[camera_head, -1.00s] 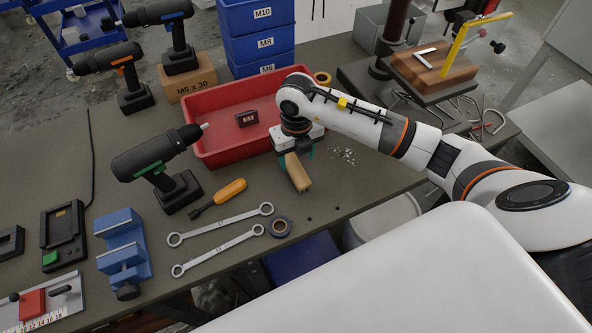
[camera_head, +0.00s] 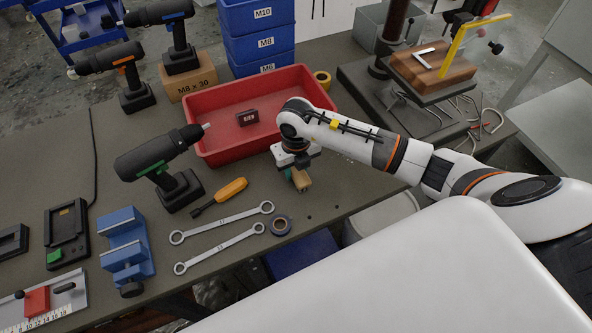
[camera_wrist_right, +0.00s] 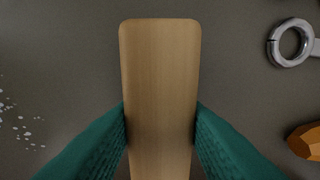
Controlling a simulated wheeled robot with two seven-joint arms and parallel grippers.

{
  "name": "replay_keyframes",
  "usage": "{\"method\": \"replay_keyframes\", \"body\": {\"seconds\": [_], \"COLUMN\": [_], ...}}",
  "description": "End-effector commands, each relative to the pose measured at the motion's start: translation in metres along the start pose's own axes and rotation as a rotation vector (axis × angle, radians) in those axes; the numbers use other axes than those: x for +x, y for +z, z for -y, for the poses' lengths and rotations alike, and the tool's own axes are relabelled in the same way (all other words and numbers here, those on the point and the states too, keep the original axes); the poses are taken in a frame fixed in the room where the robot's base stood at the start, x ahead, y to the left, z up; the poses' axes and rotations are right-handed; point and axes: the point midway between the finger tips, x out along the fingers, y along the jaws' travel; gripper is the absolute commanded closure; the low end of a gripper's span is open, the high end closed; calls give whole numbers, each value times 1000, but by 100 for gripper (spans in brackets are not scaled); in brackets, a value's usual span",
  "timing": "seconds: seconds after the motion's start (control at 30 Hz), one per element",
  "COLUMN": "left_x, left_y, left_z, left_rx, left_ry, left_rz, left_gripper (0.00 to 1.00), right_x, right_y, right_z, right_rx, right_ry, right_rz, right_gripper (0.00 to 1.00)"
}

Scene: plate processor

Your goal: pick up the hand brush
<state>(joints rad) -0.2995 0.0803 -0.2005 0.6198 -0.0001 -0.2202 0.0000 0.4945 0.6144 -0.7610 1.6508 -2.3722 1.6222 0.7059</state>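The hand brush (camera_head: 301,181) shows in the head view as a short piece of pale wood under my right gripper (camera_head: 296,172), near the front of the bench. The rest of it is hidden by the gripper. In the right wrist view its flat wooden handle (camera_wrist_right: 160,70) runs up the middle. The green fingers of my right gripper (camera_wrist_right: 160,125) lie flush against both long sides of the handle, with no gap to see. The bristles are out of sight. My left gripper is not in view.
A red bin (camera_head: 215,145) stands just behind the gripper. White crumbs (camera_wrist_right: 20,125) lie beside the brush.

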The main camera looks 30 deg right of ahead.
Motion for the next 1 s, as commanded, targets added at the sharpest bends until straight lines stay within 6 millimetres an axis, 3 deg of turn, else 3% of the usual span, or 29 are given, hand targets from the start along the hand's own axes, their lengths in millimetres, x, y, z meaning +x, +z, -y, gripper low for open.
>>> {"method": "replay_keyframes", "body": {"seconds": [0.33,0.7,1.0], "left_x": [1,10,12], "left_y": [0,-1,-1], "left_z": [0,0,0], "left_rx": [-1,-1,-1], "left_ry": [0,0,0], "left_rz": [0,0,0], "left_gripper": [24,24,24], "right_x": [-9,-78,-101], "right_y": [-2,-1,0], "right_z": [-1,0,0], "right_rx": [0,-1,1], "right_ry": [0,0,0], "right_rz": [-4,-5,-1], "right_gripper": [90,90,90]}}
